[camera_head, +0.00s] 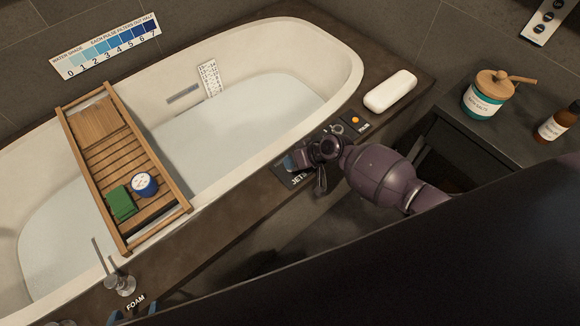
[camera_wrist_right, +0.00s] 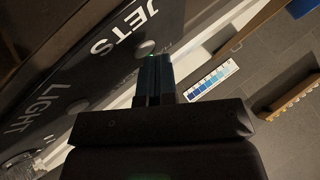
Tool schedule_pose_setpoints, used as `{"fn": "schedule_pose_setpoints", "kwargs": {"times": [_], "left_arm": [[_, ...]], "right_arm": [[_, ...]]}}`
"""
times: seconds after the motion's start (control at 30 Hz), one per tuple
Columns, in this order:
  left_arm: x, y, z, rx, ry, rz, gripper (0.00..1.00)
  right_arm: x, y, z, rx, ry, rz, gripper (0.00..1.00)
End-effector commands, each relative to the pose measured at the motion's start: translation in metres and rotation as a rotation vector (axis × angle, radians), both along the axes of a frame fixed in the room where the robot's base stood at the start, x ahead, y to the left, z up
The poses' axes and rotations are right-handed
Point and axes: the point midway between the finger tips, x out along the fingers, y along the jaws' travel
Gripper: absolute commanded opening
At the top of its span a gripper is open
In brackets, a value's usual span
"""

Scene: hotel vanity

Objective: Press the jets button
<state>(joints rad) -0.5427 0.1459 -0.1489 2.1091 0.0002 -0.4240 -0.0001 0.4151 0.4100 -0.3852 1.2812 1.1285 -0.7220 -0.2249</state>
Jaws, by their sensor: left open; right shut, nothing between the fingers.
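The black panel with the JETS label (camera_head: 298,180) is on the tub's dark front ledge, partly hidden by my right gripper (camera_head: 290,162). In the right wrist view the JETS button (camera_wrist_right: 144,47) is a round grey cap beside its label. My right gripper's fingers (camera_wrist_right: 154,78) are shut and empty, their tips at the button's edge. A small green glint shows there; I cannot tell whether they touch. A second grey button (camera_wrist_right: 18,164) is by the LIGHT label. My left gripper (camera_head: 90,321) is partly visible at the bottom edge, near the FOAM label.
A wooden tray (camera_head: 113,158) with a green cloth (camera_head: 122,203) and a blue-and-white cup (camera_head: 144,185) spans the water-filled tub. A metal lever (camera_head: 120,284), an orange-lit button (camera_head: 355,119) and a white pillow-like block (camera_head: 390,91) are on the ledge. A salts jar (camera_head: 486,98) stands right.

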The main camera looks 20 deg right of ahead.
Motion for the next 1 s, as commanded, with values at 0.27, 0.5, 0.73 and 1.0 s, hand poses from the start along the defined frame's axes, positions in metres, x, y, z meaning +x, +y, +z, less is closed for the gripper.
{"fn": "schedule_pose_setpoints", "kwargs": {"times": [0.27, 0.5, 0.73, 1.0], "left_arm": [[0.000, 0.003, 0.002, 0.009, -0.002, -0.008, 0.71], [0.004, 0.003, 0.012, 0.009, -0.019, -0.009, 0.71], [0.005, 0.002, 0.013, 0.006, -0.022, -0.005, 0.71], [0.007, -0.001, 0.016, -0.003, -0.028, 0.003, 0.71]], "right_arm": [[0.000, 0.000, 0.002, -0.001, 0.001, 0.000, 0.00], [0.000, 0.000, 0.014, 0.000, -0.001, 0.000, 0.00], [-0.001, 0.000, 0.015, 0.000, 0.002, 0.000, 0.00], [-0.001, 0.000, 0.018, 0.000, -0.001, 0.001, 0.00]]}}
